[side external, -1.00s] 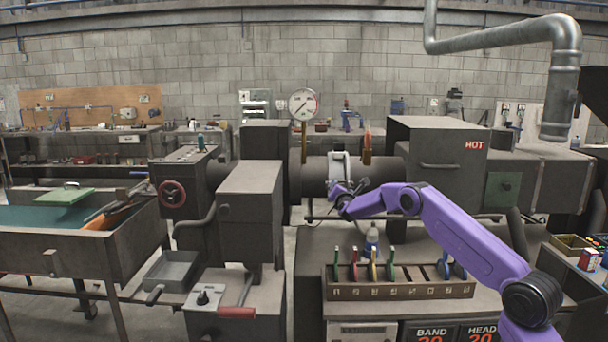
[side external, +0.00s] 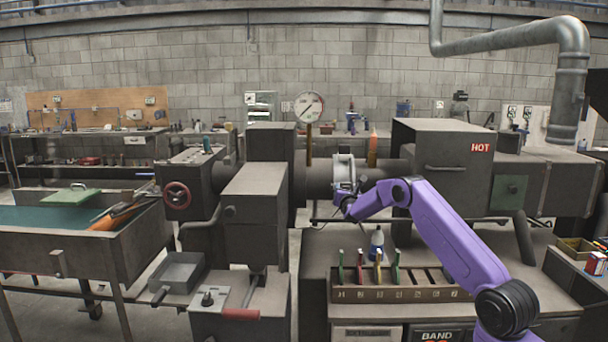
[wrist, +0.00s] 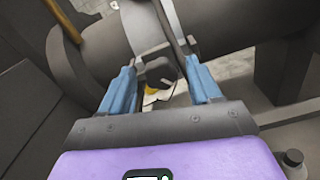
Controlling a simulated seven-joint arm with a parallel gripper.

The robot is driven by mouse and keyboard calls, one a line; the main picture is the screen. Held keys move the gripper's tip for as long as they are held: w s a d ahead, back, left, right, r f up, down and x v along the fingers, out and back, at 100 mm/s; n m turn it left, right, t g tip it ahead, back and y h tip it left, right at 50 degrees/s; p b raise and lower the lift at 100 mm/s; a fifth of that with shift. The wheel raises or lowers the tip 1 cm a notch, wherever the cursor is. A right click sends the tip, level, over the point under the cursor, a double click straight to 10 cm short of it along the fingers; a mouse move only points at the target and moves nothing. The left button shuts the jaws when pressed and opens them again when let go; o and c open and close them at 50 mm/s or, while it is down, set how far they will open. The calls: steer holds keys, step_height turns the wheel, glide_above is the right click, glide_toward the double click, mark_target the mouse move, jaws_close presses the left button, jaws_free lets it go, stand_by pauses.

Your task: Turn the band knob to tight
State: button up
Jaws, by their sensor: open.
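The band (side external: 344,168) is a pale ring around the dark horizontal barrel (side external: 318,181). It also shows in the wrist view (wrist: 186,15). The dark band knob (wrist: 158,70) sits at the band, low on its near side. My gripper (wrist: 160,68) is open, with its blue fingers on either side of the knob. I cannot tell whether either finger touches it. In the side view my gripper (side external: 346,205) is just below the band, and the knob is hard to make out there. The knob's marking cannot be read.
A machine housing marked HOT (side external: 440,160) stands right of the band. A gauge (side external: 309,107) rises above the barrel to the left. A rack (side external: 402,293) with several coloured plates and a bottle (side external: 377,243) are on the bench below my arm.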

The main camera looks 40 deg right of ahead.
steer(key=s+a+m, duration=0.3)
steer(key=m, duration=1.2)
steer(key=s+a+m, duration=0.2)
steer(key=m, duration=1.3)
step_height(320, 180, up, 10)
steer(key=w+a+n+t+y, duration=0.1)
steer(key=a+y, duration=0.3)
steer(key=a, duration=0.4)
steer(key=w+a+r+n+t+y, duration=0.1)
steer(key=w+a+n+y, duration=0.1)
steer(key=a, duration=0.7)
steer(key=shift+a+r+n+y, duration=0.3)
steer(key=shift+n+y, duration=0.2)
steer(key=shift+y, duration=0.5)
